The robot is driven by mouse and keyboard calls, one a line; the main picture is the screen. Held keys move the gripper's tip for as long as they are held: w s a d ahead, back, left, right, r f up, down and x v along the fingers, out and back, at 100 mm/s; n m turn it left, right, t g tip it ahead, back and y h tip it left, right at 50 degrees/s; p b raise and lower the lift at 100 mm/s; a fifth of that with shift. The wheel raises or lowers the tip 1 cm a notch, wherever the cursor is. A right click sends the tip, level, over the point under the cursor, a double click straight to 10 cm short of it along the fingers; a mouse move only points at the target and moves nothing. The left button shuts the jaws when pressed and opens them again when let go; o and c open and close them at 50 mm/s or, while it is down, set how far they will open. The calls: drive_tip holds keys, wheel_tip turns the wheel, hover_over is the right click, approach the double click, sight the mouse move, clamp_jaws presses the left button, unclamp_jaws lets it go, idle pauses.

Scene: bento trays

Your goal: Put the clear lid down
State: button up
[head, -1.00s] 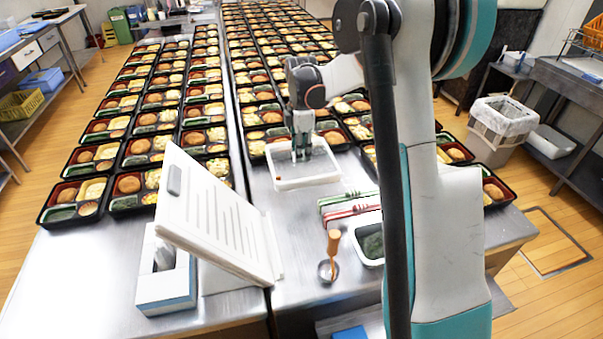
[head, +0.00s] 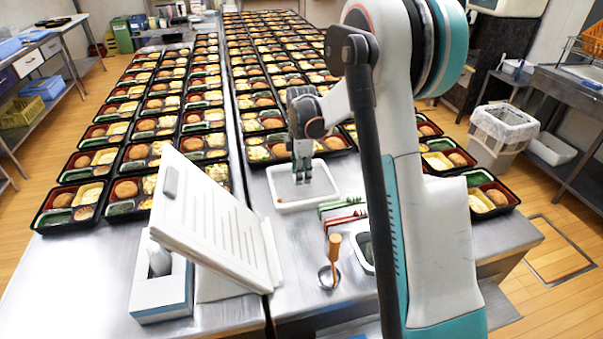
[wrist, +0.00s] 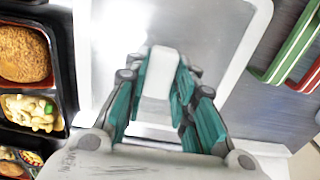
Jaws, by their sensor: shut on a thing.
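My gripper (head: 302,178) points down over a shallow white-rimmed tray (head: 316,207) on the steel counter. In the wrist view its teal fingers (wrist: 158,98) are shut on a pale block-like piece (wrist: 160,72), which I take to be the handle of the clear lid. A pale, glossy, see-through surface with bright reflections, apparently the clear lid (wrist: 205,35), spreads beneath the fingers inside the white rim. Its edges are hard to tell from the tray. I cannot tell whether the lid touches the tray.
Green tongs (head: 340,203) and red tongs (head: 346,221) lie right of the tray. A white slanted panel (head: 215,220) is at front left. Rows of filled bento boxes (head: 130,188) cover the counter behind and left.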

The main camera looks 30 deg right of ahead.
drive_tip(key=o, duration=0.9)
drive_tip(key=shift+c, duration=0.2)
wheel_tip(320, 180, up, 12)
drive_tip(key=f+p, duration=0.1)
drive_tip(key=p, duration=0.3)
drive_tip(key=s+a+r+m+t, duration=0.1)
drive_tip(key=s+a+r+m, duration=0.25)
drive_tip(key=s+r, duration=0.35)
drive_tip(key=s+a+r+m+t, duration=0.1)
drive_tip(key=s+a+m+t, duration=0.2)
drive_tip(key=s, duration=0.8)
drive_tip(key=s+a+r+m+t, duration=0.1)
drive_tip(key=s+a+m+t, duration=0.2)
drive_tip(key=s+a+m, duration=0.4)
drive_tip(key=s+m, duration=0.2)
drive_tip(key=s, duration=0.3)
drive_tip(key=shift+r, duration=0.35)
